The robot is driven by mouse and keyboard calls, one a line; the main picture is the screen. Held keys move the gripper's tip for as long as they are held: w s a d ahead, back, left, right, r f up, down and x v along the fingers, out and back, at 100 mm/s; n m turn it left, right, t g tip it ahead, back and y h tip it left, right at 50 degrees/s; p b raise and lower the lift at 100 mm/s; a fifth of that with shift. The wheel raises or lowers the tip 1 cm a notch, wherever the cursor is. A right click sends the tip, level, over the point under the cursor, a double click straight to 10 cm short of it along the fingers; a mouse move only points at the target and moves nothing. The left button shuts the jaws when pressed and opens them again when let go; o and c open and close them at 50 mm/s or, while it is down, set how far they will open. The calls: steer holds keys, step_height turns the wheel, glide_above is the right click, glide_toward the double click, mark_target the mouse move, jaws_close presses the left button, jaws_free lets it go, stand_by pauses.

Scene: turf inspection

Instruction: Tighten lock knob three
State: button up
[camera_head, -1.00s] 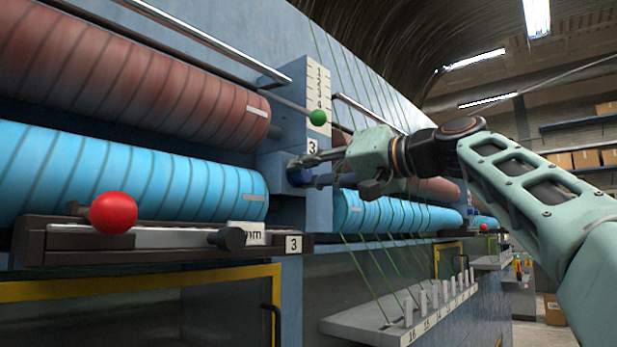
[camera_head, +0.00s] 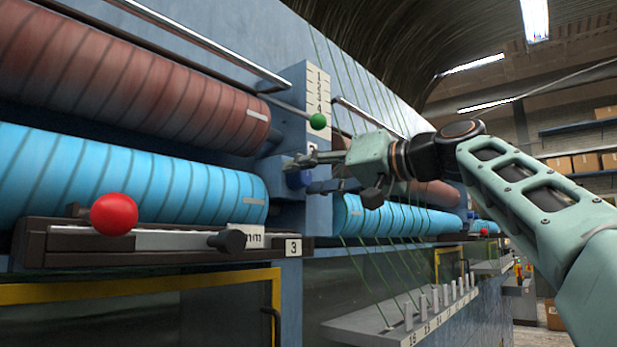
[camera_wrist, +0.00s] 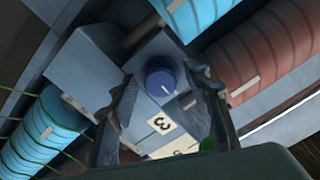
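A blue round knob (camera_head: 297,179) sits on a blue-grey block of the machine, and the number 3 plate is beside it. In the wrist view the same knob (camera_wrist: 161,78) faces me with a short white mark on its face, and the 3 plate (camera_wrist: 161,122) is just below it. My gripper (camera_head: 306,174) is at the knob, its fingers spread. In the wrist view my gripper (camera_wrist: 165,85) has one finger on each side of the knob, with visible gaps; contact is not seen. A finger partly covers the 3 plate in the head view.
A black knob (camera_head: 230,241) and a red ball (camera_head: 114,214) are on the front rail, near another 3 plate (camera_head: 293,248). A green ball (camera_head: 318,121) is close above my gripper. Blue rollers (camera_head: 120,180), brown rollers (camera_head: 130,80) and green strands surround the block.

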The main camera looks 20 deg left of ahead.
steer(key=v, duration=1.2)
stand_by(0.6)
